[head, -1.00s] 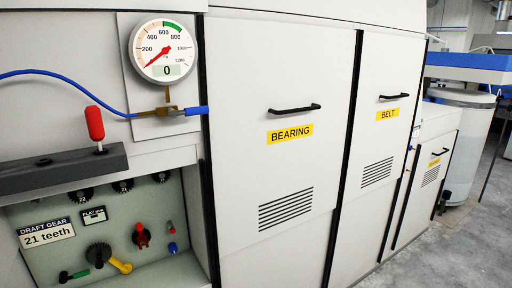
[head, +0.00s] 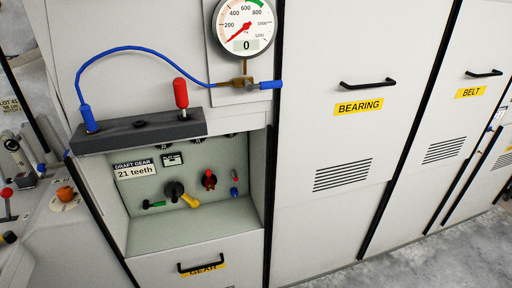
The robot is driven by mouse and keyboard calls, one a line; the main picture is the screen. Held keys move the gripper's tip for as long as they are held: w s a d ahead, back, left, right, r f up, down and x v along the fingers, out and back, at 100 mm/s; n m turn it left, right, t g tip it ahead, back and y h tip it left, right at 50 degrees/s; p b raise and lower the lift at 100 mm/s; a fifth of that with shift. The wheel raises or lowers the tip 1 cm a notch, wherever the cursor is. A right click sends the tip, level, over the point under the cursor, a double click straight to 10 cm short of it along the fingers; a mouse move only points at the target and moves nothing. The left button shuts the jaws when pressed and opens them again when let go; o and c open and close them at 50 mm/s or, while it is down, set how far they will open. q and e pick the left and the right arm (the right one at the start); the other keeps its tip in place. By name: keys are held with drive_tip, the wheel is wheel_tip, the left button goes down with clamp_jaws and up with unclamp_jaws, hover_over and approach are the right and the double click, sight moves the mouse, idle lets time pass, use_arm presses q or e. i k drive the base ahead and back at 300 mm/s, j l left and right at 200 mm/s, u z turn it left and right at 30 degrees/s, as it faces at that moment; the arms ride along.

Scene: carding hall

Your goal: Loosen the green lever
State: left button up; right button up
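The green lever (head: 153,204) is small and sits low on the back panel of the open recess, left of a dark round gear or knob (head: 174,191). A yellow lever (head: 190,201) points down and to the right from beside that gear. The "DRAFT GEAR 21 teeth" label (head: 136,170) is above the green lever. Neither of my grippers shows in the head view.
A dark ledge (head: 140,131) with a red-handled lever (head: 181,94) and a blue hose (head: 120,50) juts out above the recess. A red knob (head: 209,180) is to the right inside. The GEAR drawer handle (head: 200,267) is below. The BEARING door (head: 330,150) is shut.

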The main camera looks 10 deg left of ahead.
sight(146, 205)
drive_tip(key=u, duration=1)
